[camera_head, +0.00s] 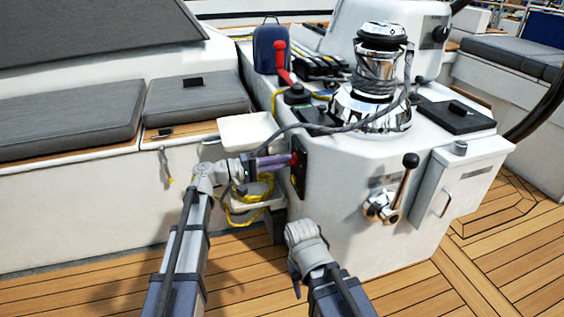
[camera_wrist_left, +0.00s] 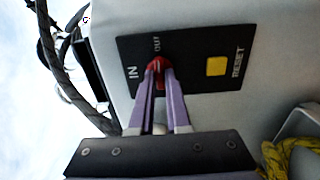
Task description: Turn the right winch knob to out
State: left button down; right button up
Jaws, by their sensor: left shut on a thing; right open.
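The red winch knob (camera_wrist_left: 157,66) sits on a black panel (camera_wrist_left: 190,72) marked IN and OUT, with a yellow RESET button (camera_wrist_left: 216,66) beside it. The two purple fingers of my left gripper (camera_wrist_left: 158,78) are closed on the knob in the left wrist view. In the head view my left gripper (camera_head: 283,161) reaches the panel (camera_head: 300,166) on the side of the white console, and the knob (camera_head: 294,159) shows as a small red spot at the fingertips. My right gripper (camera_head: 297,280) is low in front of the console, apart from it; its fingers are mostly hidden.
A chrome winch (camera_head: 372,95) wrapped in grey rope stands on the console. A chrome crank handle (camera_head: 398,190) sticks out of its front face. A white tray (camera_head: 247,131) and yellow rope (camera_head: 258,188) are left of the panel. Wooden deck (camera_head: 500,270) lies open at the right.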

dwell(0.3)
pick_arm(q)
jog(key=c, duration=0.9)
grip_release()
jog(key=shift+a, duration=0.1)
jog(key=v, duration=0.7)
jog(key=shift+s+a, duration=0.15)
jog(key=shift+a, duration=0.15)
